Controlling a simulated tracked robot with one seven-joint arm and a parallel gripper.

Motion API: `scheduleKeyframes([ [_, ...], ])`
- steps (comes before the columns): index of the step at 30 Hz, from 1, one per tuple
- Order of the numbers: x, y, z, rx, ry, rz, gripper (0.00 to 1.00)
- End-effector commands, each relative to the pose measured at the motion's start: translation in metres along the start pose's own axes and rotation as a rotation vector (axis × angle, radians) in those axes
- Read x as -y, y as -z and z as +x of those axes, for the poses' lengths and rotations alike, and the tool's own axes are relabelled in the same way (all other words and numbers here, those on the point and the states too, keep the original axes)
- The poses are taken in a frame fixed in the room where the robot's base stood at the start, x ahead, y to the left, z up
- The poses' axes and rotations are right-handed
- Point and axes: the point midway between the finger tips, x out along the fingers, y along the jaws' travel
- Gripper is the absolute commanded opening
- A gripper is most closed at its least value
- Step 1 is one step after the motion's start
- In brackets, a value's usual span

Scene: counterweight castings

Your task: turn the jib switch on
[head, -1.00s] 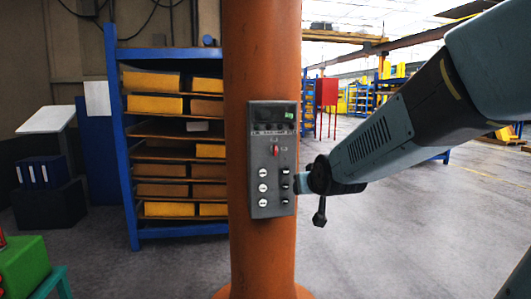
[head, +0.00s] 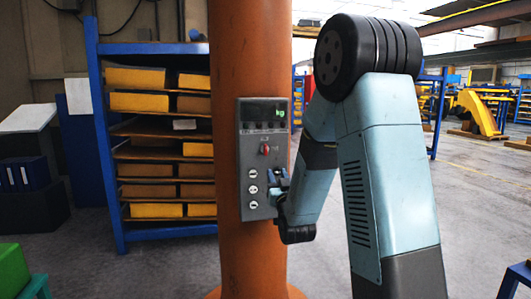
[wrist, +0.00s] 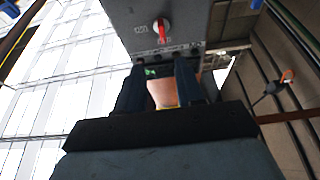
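A grey control box (head: 256,212) is fixed to an orange column. It has a dark display with a green readout at the top, a red rotary knob (head: 264,149) in the middle, and white round labels (head: 252,188) down the lower left. The dark switches at its lower right are mostly hidden by my gripper (head: 278,182). The labels are too small to read, so I cannot tell which is the jib switch. In the wrist view, my gripper's dark fingers (wrist: 160,75) stand apart with a visible gap, and the red knob (wrist: 161,30) shows beyond them.
The orange column (head: 240,50) stands before me. A blue rack (head: 93,150) with yellow and brown bins is behind it to the left. A green block (head: 12,270) is at the lower left. Open grey floor (head: 480,200) lies to the right.

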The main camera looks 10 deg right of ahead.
Motion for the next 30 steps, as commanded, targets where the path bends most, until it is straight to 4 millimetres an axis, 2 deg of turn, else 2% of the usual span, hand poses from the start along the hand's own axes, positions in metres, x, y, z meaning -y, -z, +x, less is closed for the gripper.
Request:
scheduleKeyframes([
  [4, 0.005, -0.001, 0.003, -0.021, 0.007, 0.003, 0.37],
  [8, 0.01, 0.0, 0.015, -0.022, 0.012, 0.006, 0.37],
  [24, 0.015, 0.002, 0.106, -0.021, 0.018, 0.008, 0.37],
  [30, 0.015, 0.002, 0.129, -0.02, 0.018, 0.008, 0.37],
])
